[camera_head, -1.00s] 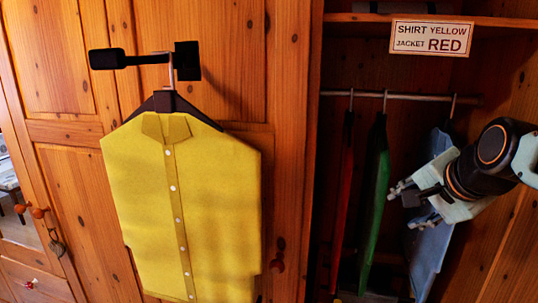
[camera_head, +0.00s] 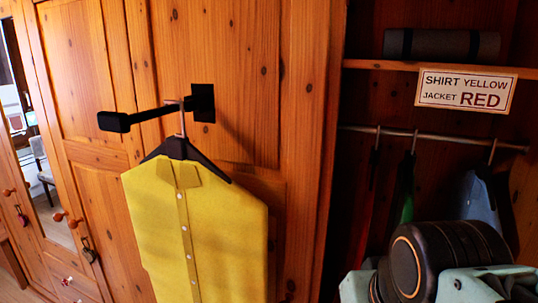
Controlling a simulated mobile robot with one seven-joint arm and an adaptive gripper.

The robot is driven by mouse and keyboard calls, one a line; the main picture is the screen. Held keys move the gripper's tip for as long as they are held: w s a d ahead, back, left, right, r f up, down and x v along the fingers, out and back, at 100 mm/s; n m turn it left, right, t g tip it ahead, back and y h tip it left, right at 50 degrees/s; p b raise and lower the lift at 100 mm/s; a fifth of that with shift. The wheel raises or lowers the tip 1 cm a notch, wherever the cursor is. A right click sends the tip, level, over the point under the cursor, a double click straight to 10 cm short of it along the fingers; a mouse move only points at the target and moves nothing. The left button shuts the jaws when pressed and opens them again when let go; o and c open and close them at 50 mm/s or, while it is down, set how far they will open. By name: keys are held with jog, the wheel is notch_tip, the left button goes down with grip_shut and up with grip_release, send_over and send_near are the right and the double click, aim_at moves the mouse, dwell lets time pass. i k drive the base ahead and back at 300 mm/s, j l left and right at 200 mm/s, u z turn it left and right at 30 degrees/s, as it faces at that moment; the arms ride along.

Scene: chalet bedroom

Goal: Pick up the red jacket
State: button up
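The red jacket (camera_head: 367,214) hangs edge-on in the dark open closet at right, leftmost of the hanging clothes. Only a thin, dark strip of it shows under its hanger. Its lower part is in shadow or below the picture. My wrist and forearm fill the bottom right, in front of the closet. A pale part that seems to belong to my gripper (camera_head: 354,287) shows at the bottom edge. Its fingertips are out of sight, so I cannot see whether it is open or touches the jacket.
A green garment (camera_head: 405,205) and a blue one (camera_head: 479,200) hang right of the jacket on the rail (camera_head: 450,140). A yellow shirt (camera_head: 205,230) hangs from a black bracket (camera_head: 160,112) on the wooden front at left. A sign (camera_head: 465,91) marks the shelf.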

aim_at(374, 159)
jog(key=i+j+z, duration=0.15)
jog(key=z, duration=0.2)
jog(key=i+j+z, duration=0.4)
jog(key=k+j+u, duration=0.15)
jog(key=u, duration=0.35)
jog(key=j+u, duration=0.15)
jog(key=u, duration=0.35)
jog(key=k+j+u, duration=0.15)
jog(key=u, duration=0.35)
jog(key=i+j, duration=0.05)
jog(key=j, duration=0.05)
